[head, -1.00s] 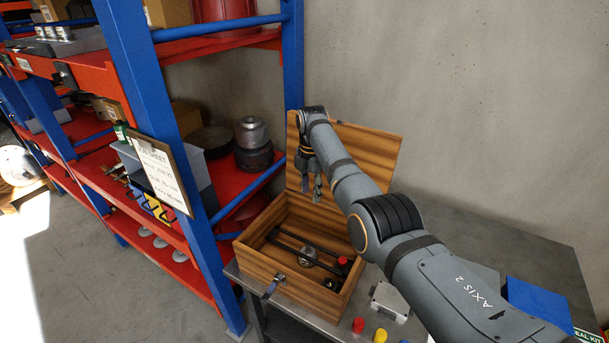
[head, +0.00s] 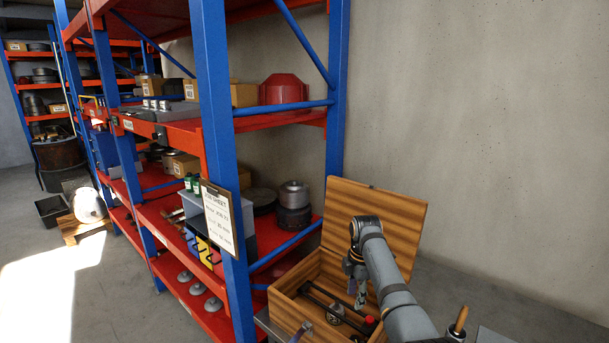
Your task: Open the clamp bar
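My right gripper (head: 356,290) points down over the open wooden box (head: 284,308), in front of its raised lid (head: 374,222). Its fingers look slightly apart, with nothing visible between them. Inside the box, dark parallel bars (head: 322,303) run lengthwise beside a small round metal part (head: 334,316) and a red knob (head: 369,320). My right arm hides the box's right side. I cannot tell for sure which part is the clamp bar. My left gripper is not in view.
A blue and red shelf rack (head: 216,130) stands left of the box, with a clipboard (head: 218,217) on its near post. Metal rotors (head: 293,204) and a red housing (head: 284,89) sit on its shelves. A wooden handle (head: 460,319) stands at lower right.

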